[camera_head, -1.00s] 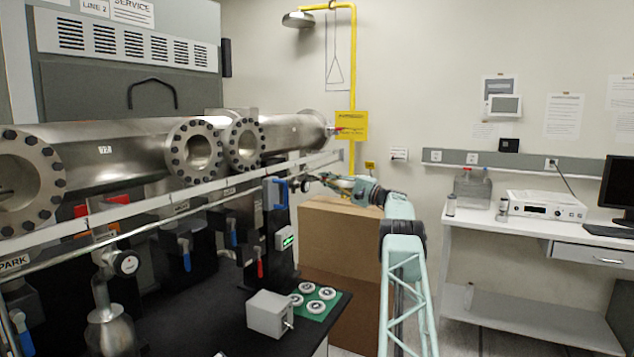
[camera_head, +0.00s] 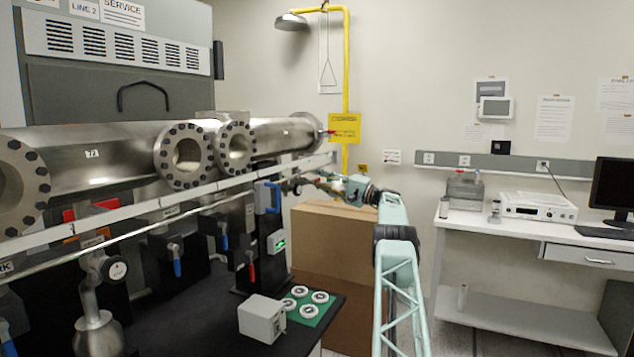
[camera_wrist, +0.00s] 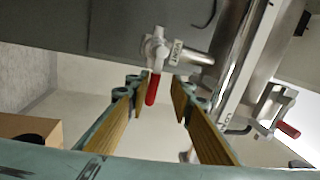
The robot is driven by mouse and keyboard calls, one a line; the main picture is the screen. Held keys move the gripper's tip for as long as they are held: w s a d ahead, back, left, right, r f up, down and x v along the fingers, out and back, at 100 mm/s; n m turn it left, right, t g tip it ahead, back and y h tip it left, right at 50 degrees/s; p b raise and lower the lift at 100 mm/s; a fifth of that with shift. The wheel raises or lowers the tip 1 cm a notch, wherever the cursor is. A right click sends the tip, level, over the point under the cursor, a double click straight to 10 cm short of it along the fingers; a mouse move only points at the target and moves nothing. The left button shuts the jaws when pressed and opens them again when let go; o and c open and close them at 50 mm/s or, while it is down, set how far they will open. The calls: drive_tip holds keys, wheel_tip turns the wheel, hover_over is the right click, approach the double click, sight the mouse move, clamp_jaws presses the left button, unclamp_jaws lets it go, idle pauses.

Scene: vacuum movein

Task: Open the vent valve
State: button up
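The vent valve (camera_wrist: 157,48) shows in the upper middle of the wrist view, a pale metal body with a label reading VENT beside it. Its red handle (camera_wrist: 152,89) points down in the picture, between and slightly beyond my fingertips. My gripper (camera_wrist: 160,88) is open, its two tan-lined fingers on either side of the handle, with no clear contact seen. In the head view my gripper (camera_head: 320,181) is at the far end of the pipe line, small and partly cluttered by fittings behind it. I cannot make out the vent valve clearly there.
A second red-handled valve (camera_wrist: 287,130) is at right in the wrist view. Large flanged pipes (camera_head: 90,155) and a white rail (camera_head: 180,195) run along the left. A cardboard box (camera_head: 335,235) stands below my arm. A white desk (camera_head: 530,225) is at right.

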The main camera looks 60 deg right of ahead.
drive_tip(key=shift+w+f, duration=0.1)
drive_tip(key=shift+f, duration=0.1)
drive_tip(key=shift+s+f, duration=0.1)
drive_tip(key=shift+s, duration=0.1)
drive_tip(key=v, duration=1.1)
drive_tip(key=shift+s, duration=0.3)
drive_tip(key=shift+f, duration=0.1)
idle(0.6)
